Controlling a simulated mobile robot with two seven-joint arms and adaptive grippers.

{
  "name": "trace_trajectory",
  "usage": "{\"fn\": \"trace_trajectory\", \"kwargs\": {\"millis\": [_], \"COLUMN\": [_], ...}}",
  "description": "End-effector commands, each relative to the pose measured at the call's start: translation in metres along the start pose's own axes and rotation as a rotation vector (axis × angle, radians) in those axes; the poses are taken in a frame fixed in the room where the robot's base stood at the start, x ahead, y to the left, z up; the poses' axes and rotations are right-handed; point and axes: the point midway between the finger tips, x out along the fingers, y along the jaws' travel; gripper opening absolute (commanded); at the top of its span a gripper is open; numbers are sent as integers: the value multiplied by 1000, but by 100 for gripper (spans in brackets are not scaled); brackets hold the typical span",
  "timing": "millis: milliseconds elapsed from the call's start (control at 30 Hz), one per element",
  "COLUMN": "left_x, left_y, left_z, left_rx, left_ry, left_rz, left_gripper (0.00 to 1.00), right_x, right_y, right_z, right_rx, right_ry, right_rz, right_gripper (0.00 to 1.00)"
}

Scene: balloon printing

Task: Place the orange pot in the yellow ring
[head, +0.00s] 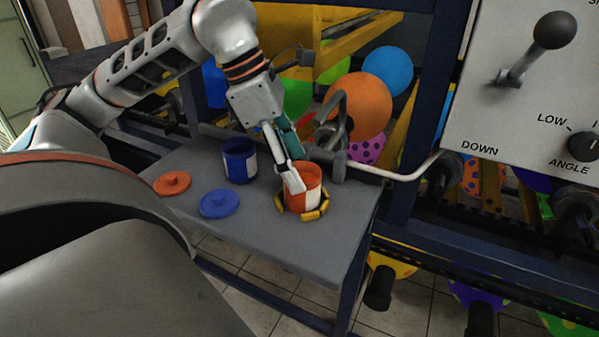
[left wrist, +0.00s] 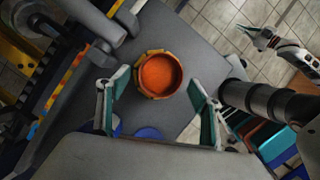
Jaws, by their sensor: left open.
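The orange pot (head: 304,192), with a white label, stands upright on the grey table, inside the yellow ring (head: 317,214) of short segments around its base. In the left wrist view the pot (left wrist: 160,75) appears from above, with ring pieces (left wrist: 145,56) showing at its edge. My left gripper (head: 298,172) is at the pot, one pale finger in front of its side. In the left wrist view its teal-padded fingers (left wrist: 158,80) are spread on either side, apart from the pot. My right gripper (left wrist: 262,38) shows in the left wrist view, away from the table; its jaw state is unclear.
A blue pot (head: 239,162), a blue lid (head: 220,204) and an orange lid (head: 172,183) are on the table (head: 270,243) left of the ring. A bent metal pipe (head: 335,125) and balloons (head: 360,105) are behind. A lever panel (head: 510,110) stands right.

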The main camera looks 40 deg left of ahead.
Motion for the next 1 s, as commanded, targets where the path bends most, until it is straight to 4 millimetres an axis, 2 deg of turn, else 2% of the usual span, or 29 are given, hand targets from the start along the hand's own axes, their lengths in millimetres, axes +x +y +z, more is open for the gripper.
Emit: {"fn": "trace_trajectory", "kwargs": {"millis": [33,200,400,567,1000], "left_x": [-16,-51,-77,-84,-84], "left_y": [1,0,0,0,0], "left_z": [2,2,1,0,0], "left_rx": [-1,0,0,0,0], "left_ry": [-5,-4,-3,-1,0], "left_rz": [8,5,3,1,0], "left_gripper": [65,65,65,65,65], "right_x": [-2,-7,-11,-12,-12], "right_y": [0,-1,-1,-1,0], "right_z": [-5,-12,-16,-18,-23], "right_rx": [2,12,17,16,15], "right_ry": [3,6,5,4,12], "right_rz": [-1,-5,-8,-8,-6], "right_gripper": [0,0,0,0,0]}}
